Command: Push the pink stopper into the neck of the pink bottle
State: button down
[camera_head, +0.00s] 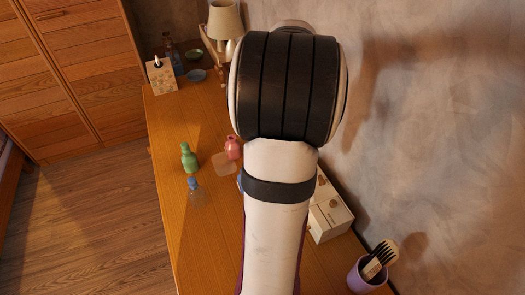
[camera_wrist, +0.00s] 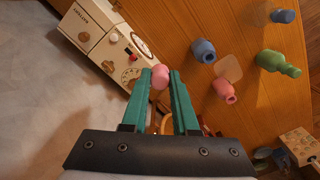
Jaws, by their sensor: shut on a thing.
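My gripper (camera_wrist: 160,80) shows in the wrist view with its two teal fingers shut on the pink stopper (camera_wrist: 160,76), a small rounded piece between the fingertips. My gripper and the stopper are hidden behind my arm there.
A green bottle (camera_head: 189,158) and a bluish bottle (camera_head: 194,190) stand left of the pink one. A white box with dials (camera_wrist: 100,35) stands by the wall.

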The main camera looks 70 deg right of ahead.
jog(key=shift+s+d+r, duration=0.15)
jog(key=shift+d+r, duration=0.05)
jog(key=shift+d, duration=0.1)
jog(key=w+d+f, duration=0.1)
jog(key=w+d, duration=0.4)
jog(key=w, duration=0.5)
jog(key=w+d+f, duration=0.1)
jog(key=w+d, duration=0.4)
jog(key=w, duration=0.5)
jog(key=shift+w+f, duration=0.3)
jog(key=shift+f, duration=2.8)
jog(key=shift+f, duration=1.3)
jog(key=c, duration=0.6)
grip_release()
notch_tip(320, 180, up, 12)
